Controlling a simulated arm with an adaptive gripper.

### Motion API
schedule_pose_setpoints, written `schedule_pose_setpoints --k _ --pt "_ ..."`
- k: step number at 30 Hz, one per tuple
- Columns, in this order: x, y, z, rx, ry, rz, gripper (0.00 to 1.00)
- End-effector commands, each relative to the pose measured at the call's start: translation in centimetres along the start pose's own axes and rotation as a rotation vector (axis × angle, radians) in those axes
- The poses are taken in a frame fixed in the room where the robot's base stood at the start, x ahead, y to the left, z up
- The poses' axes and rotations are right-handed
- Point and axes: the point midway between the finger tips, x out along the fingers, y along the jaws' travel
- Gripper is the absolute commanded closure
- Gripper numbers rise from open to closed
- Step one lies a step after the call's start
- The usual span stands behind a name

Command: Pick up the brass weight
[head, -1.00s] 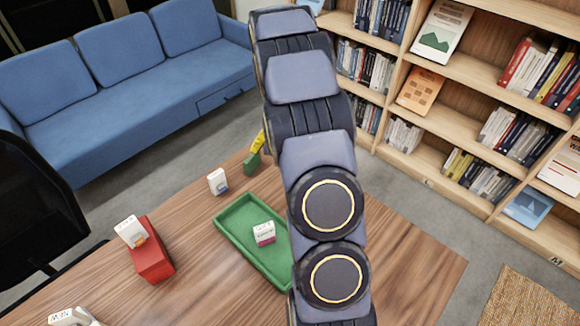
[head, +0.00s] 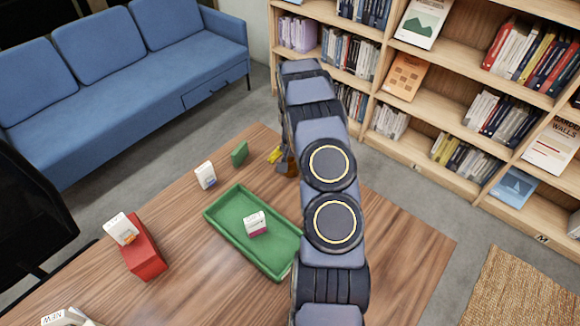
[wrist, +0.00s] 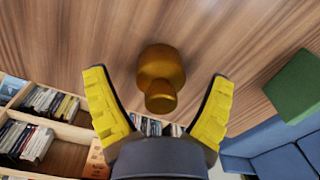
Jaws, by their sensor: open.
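The brass weight (wrist: 161,65) stands on the wooden table, its small knob towards my gripper. In the wrist view it lies between my gripper's two spread yellow fingers (wrist: 157,76), with a gap on either side. In the head view the weight (head: 291,168) is a small brown patch near the table's far edge, partly hidden by my arm. One yellow finger of my gripper (head: 276,155) shows just left of it. My gripper is open and holds nothing.
A green block (head: 240,153) stands left of the weight. A white box (head: 205,175) stands nearby. A green tray (head: 222,220) holds another small box (head: 255,223). A red block (head: 146,256) carries a white box (head: 122,229). Bookshelves (head: 415,145) and a blue sofa (head: 120,100) lie beyond.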

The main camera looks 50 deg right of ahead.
Motion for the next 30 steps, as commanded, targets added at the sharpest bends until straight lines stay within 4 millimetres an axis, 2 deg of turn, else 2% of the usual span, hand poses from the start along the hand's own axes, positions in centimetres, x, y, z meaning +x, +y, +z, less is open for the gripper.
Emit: schedule_pose_setpoints --k 3,8,11,12,13,14,24,30 --pt "0.9 0.1 0.1 0.001 -0.003 0.0 0.17" --pt "0.8 0.0 0.0 0.001 -0.001 -0.001 0.17" --pt "0.8 0.0 0.0 0.001 -0.001 -0.001 0.52" --pt "0.8 0.0 0.0 0.001 -0.001 -0.001 0.69" --pt "0.8 0.0 0.0 0.001 -0.001 -0.001 0.82" --pt "0.8 0.0 0.0 0.001 -0.001 -0.001 0.86" --pt "0.7 0.0 0.0 0.001 0.001 -0.001 0.86" --pt "-0.7 -0.2 -0.1 0.0 0.005 -0.003 0.86"
